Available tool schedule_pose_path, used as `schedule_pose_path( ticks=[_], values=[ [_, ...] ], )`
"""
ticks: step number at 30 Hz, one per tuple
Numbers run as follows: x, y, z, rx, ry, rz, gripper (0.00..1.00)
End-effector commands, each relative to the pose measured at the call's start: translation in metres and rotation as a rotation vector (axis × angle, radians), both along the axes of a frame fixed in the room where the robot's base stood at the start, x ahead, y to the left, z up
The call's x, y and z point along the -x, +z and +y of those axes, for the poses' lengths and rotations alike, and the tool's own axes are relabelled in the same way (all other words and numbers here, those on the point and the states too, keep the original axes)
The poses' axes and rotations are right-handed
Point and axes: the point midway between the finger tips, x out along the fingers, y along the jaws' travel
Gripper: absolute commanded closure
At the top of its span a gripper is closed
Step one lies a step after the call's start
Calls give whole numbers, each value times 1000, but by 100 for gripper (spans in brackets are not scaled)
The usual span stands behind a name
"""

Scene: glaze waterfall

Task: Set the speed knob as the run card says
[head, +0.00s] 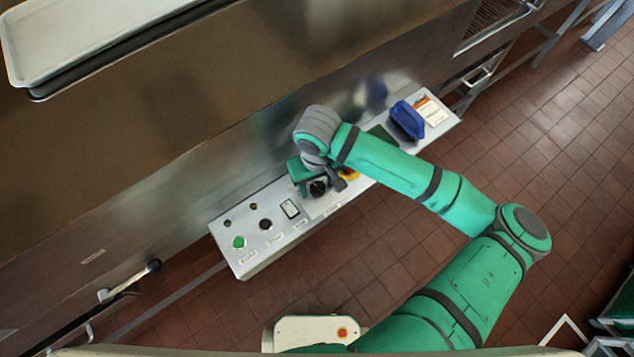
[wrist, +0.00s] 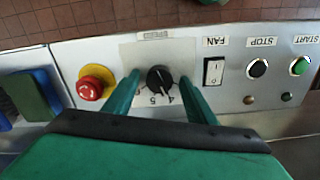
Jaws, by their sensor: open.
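The black speed knob (wrist: 160,78) sits on a pale dial plate on the control panel, with digits along its lower edge in the wrist view. A 4 and a 5 are readable; my fingers partly cover the scale. I cannot tell its exact setting. My gripper (wrist: 160,92) is open, one green finger on each side of the knob; I cannot tell whether they touch it. In the head view the knob (head: 319,188) shows beside my gripper. A white card with an orange top (head: 431,111), likely the run card, lies at the panel's right end; its text is too small to read.
A red emergency stop (wrist: 91,88) on a yellow base is close left of my fingers. The fan switch (wrist: 213,71), black stop button (wrist: 257,68) and green start button (wrist: 299,66) are to the right. A blue object (head: 407,119) lies beside the card.

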Motion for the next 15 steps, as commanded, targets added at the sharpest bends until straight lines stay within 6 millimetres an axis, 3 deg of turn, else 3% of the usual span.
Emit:
schedule_pose_path(
  ticks=[3, 8, 9, 15],
  values=[
    [0, 0, -1, 0, -1, 0, 49],
    [0, 0, -1, 0, -2, 0, 87],
    [0, 0, -1, 0, -2, 0, 90],
    [0, 0, -1, 1, 9, 0, 90]
  ],
)
